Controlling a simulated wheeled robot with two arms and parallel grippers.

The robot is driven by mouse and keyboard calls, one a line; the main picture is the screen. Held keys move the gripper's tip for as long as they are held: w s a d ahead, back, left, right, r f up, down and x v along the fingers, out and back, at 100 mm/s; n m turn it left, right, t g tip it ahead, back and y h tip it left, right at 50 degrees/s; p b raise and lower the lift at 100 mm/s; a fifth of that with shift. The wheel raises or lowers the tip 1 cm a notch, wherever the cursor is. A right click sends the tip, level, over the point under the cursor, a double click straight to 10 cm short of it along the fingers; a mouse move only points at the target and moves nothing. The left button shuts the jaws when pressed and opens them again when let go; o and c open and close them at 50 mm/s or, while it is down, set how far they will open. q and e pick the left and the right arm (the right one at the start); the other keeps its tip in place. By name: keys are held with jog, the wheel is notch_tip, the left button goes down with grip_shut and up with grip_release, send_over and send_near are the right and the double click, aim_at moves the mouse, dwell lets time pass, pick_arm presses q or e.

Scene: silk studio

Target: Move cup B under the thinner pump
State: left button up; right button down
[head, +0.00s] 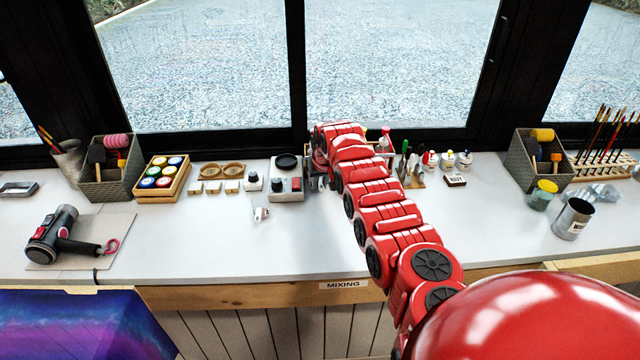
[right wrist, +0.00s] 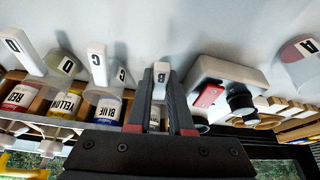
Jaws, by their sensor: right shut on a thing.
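My right arm reaches from the lower right to the back of the bench in the head view. Its gripper (head: 316,182) is largely hidden by the arm. In the right wrist view my right gripper (right wrist: 160,112) is shut on the white, upright-looking tab of cup B (right wrist: 161,73), marked B. The rest of cup B is mostly hidden between and behind the fingers. I cannot tell whether it touches the bench. No pump can be clearly identified as the thinner pump; a partly hidden label shows behind the fingers. My left gripper is not in view.
In the wrist view, cup C (right wrist: 98,66) and cup D (right wrist: 25,57) stand left, near the red bottle (right wrist: 20,97), yellow bottle (right wrist: 66,103) and blue bottle (right wrist: 107,108). A grey device (right wrist: 225,75) and cup A (right wrist: 298,52) are right. The bench's front middle (head: 220,245) is clear.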

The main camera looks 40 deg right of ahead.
jog(key=shift+f, duration=0.2)
jog(key=c, duration=0.7)
grip_release()
jog(key=shift+c, duration=0.2)
jog(key=shift+r, duration=0.1)
jog(key=b+v, duration=0.2)
jog(key=v, duration=1.5)
jog(key=shift+b, duration=0.35)
